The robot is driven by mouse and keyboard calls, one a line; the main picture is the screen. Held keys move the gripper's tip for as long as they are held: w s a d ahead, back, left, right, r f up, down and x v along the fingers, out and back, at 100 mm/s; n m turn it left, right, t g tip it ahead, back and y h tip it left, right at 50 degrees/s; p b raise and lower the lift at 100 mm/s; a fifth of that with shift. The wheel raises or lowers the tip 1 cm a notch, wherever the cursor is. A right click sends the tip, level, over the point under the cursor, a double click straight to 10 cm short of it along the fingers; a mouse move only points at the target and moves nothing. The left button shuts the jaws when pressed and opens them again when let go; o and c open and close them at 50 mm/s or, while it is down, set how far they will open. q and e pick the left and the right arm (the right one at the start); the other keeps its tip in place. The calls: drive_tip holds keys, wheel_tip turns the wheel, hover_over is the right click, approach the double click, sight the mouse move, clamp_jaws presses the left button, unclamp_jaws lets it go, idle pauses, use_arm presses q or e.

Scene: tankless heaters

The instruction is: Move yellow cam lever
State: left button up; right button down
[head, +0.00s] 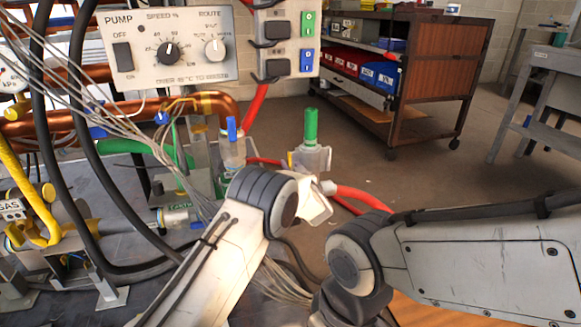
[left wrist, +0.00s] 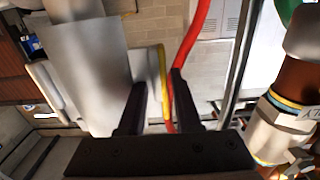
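I cannot pick out a yellow cam lever for certain. In the left wrist view a thin upright yellow strip (left wrist: 163,85) shows between the dark fingers of my left gripper (left wrist: 157,100), beside a red hose (left wrist: 187,55). The fingers stand apart, and I see nothing clamped between them. In the head view my left gripper (head: 316,203) is mostly hidden behind its own wrist, below a pale coupling with a green top (head: 311,128). At far left a bent yellow gas pipe (head: 38,205) stands with its fitting. My right gripper is out of view.
A pump control box (head: 168,45) hangs over copper pipes (head: 110,110), loose wires and black hoses (head: 75,130) at left. A blue-topped fitting (head: 232,140) stands near the bench's right side. A brown cart (head: 440,60) is behind at right; the floor before it is clear.

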use_arm(q)
clamp_jaws()
idle(1.3)
